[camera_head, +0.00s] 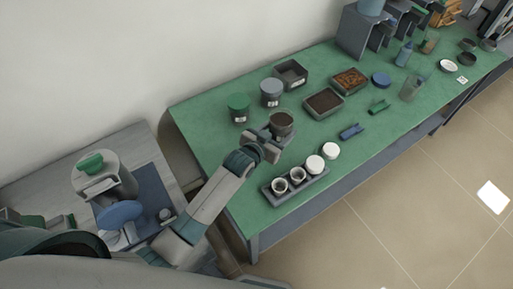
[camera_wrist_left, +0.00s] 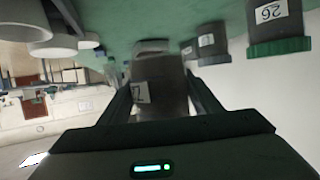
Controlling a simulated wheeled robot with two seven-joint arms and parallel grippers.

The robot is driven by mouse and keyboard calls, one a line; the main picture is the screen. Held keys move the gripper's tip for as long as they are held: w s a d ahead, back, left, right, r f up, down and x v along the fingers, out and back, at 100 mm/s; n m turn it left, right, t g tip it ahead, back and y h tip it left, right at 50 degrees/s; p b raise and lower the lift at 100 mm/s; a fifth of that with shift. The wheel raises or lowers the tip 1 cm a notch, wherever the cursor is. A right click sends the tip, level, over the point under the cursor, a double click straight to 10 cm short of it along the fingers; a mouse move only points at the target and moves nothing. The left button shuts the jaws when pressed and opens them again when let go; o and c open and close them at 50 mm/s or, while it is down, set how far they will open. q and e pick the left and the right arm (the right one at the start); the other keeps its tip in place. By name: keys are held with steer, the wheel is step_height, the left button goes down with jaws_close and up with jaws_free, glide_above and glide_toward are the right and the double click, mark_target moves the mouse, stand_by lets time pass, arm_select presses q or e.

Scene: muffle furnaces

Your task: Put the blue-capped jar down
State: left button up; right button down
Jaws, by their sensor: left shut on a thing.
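My left gripper (camera_head: 270,143) is shut on an open-topped jar (camera_head: 281,123) with dark brown contents, over the near left part of the green table. The held jar also shows between the fingers in the left wrist view (camera_wrist_left: 157,88), with a white label and no cap visible. I cannot tell whether its base touches the table. A loose blue cap (camera_head: 381,79) lies further right on the table. My right gripper is not in view.
A grey rack (camera_head: 296,186) with white-topped cups stands at the table's front edge, close to my arm. Trays of dark (camera_head: 323,103) and brown material (camera_head: 350,80) lie behind right. A blue holder (camera_head: 351,131) lies right. Some bare green table lies between these.

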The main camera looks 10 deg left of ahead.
arm_select(q)
steer(key=a+f+b, duration=0.1)
steer(key=a, duration=0.1)
steer(key=s+a+f+b, duration=0.1)
steer(key=a+f, duration=0.1)
steer(key=s+a+f+b, duration=0.1)
steer(key=a, duration=0.2)
steer(key=shift+f, duration=0.25)
steer(key=shift+s+a+b, duration=0.1)
steer(key=shift+a+b, duration=0.15)
steer(key=shift+b, duration=0.05)
steer(key=shift+f, duration=0.15)
steer(key=shift+f+b, duration=0.65)
steer(key=shift+b, duration=0.1)
step_height(320, 180, down, 3)
steer(key=b, duration=0.2)
steer(key=shift+r+b, duration=0.2)
steer(key=shift+b, duration=0.15)
steer(key=shift+f, duration=0.15)
